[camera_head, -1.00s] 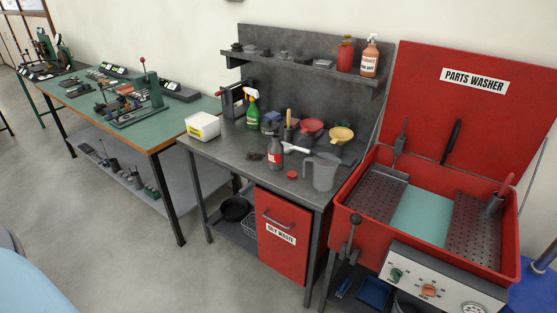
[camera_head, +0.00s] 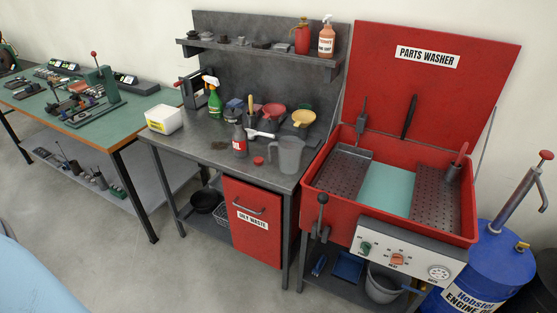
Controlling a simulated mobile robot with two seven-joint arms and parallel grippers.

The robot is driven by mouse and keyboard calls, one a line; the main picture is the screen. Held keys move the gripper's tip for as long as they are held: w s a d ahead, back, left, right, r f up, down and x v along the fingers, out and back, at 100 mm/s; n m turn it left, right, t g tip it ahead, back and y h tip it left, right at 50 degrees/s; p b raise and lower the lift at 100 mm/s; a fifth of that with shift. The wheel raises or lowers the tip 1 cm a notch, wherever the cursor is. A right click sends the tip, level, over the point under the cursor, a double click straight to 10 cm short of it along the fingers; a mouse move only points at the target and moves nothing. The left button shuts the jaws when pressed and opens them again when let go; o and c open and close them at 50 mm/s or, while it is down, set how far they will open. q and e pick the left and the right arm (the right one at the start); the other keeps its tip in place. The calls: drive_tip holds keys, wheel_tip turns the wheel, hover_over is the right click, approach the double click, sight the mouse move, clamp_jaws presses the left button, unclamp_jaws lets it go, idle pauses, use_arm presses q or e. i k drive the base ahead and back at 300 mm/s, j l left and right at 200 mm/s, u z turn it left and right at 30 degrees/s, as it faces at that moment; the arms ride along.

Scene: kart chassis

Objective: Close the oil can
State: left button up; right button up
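A dark grey bottle with a red label (camera_head: 239,141), which looks like the oil can, stands upright on the grey workbench (camera_head: 190,150). Its top is too small to tell whether it is open. A small round red cap (camera_head: 258,161) lies on the bench just in front and to the right of it. A clear grey measuring jug (camera_head: 289,155) stands to the right of the cap. A red can (camera_head: 302,37) stands on the shelf above. Neither of my grippers is in view.
Funnels (camera_head: 304,118), a green spray bottle (camera_head: 213,101) and a white tub (camera_head: 163,119) crowd the bench. The open red parts washer (camera_head: 467,238) stands to the right, with a blue engine oil drum (camera_head: 474,280) beyond. Clear floor lies in front of the bench.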

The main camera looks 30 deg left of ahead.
sight(239, 136)
drive_tip(key=j+z, duration=0.2)
drive_tip(key=z, duration=0.2)
drive_tip(key=j+z, duration=0.25)
drive_tip(key=z, duration=0.15)
drive_tip(key=j+z, duration=0.2)
drive_tip(key=z, duration=0.2)
drive_tip(key=k+j+z, duration=0.2)
drive_tip(key=j, duration=0.15)
drive_tip(key=j+z, duration=0.15)
drive_tip(key=j, duration=0.15)
drive_tip(key=k+j+z, duration=0.3)
drive_tip(key=j, duration=0.25)
drive_tip(key=k+j, duration=0.25)
drive_tip(key=k+j+z, duration=0.15)
drive_tip(key=j, duration=0.3)
drive_tip(key=k+j, duration=0.5)
drive_tip(key=j, duration=0.2)
drive_tip(key=k+j, duration=0.55)
drive_tip(key=j+z, duration=0.05)
drive_tip(key=j, duration=0.1)
